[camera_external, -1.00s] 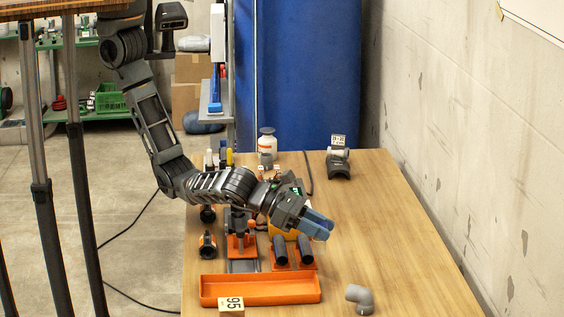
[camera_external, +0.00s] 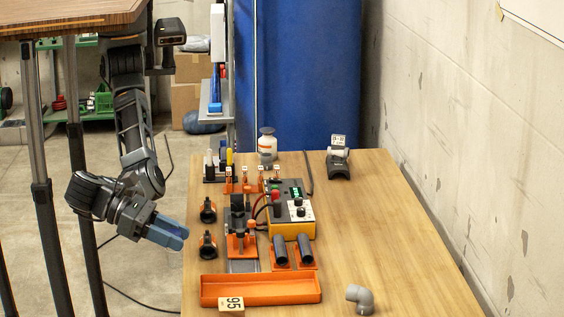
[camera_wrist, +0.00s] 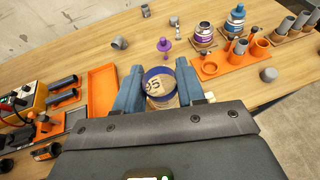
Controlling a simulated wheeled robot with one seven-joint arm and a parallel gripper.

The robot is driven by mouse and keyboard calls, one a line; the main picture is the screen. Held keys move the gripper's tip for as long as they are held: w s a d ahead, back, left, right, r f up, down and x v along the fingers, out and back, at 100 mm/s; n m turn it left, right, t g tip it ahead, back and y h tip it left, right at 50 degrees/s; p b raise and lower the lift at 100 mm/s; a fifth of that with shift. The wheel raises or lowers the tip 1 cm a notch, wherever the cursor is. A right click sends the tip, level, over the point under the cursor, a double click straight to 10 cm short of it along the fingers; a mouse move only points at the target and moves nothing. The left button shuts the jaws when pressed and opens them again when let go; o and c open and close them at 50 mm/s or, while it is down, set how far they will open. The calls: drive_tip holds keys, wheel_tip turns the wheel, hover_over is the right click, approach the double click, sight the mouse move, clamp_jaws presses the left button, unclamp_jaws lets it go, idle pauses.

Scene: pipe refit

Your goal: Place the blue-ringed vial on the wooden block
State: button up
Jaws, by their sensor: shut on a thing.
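My gripper (camera_external: 184,238) hangs off the left side of the table, above the floor. In the wrist view it (camera_wrist: 160,95) is shut on a round, blue-ringed vial (camera_wrist: 147,75) held between its blue fingers. A tan patch marked 95 shows inside the ring; I cannot tell whether it is on the vial or seen through it. The vial is too small to make out in the external view. The wooden block (camera_external: 231,304), marked 95, stands at the near edge of the orange tray, with nothing visible on it.
The empty orange tray (camera_external: 262,289) lies at the table's near left. Behind it are two dark pipes (camera_external: 280,250) in an orange holder, a control box (camera_external: 292,213) and clamps. A grey elbow (camera_external: 360,297) lies right. The table's right half is mostly clear.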

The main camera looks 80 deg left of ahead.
drive_tip(key=shift+w+a+f, duration=0.35)
drive_tip(key=shift+w+f, duration=1.45)
drive_tip(key=shift+w, duration=0.05)
drive_tip(key=shift+w+a+f, duration=0.3)
drive_tip(key=shift+w+f, duration=1.5)
drive_tip(key=shift+f, duration=0.05)
drive_tip(key=shift+w+a+f, duration=0.35)
drive_tip(key=shift+w+f, duration=1.45)
drive_tip(key=shift+w, duration=0.05)
drive_tip(key=shift+f, duration=0.1)
drive_tip(key=o, duration=1)
drive_tip(key=shift+o, duration=0.2)
drive_tip(key=shift+s+r, duration=0.25)
drive_tip(key=shift+s, duration=0.05)
drive_tip(key=v, duration=1.1)
drive_tip(key=shift+s, duration=0.2)
drive_tip(key=shift+a, duration=0.1)
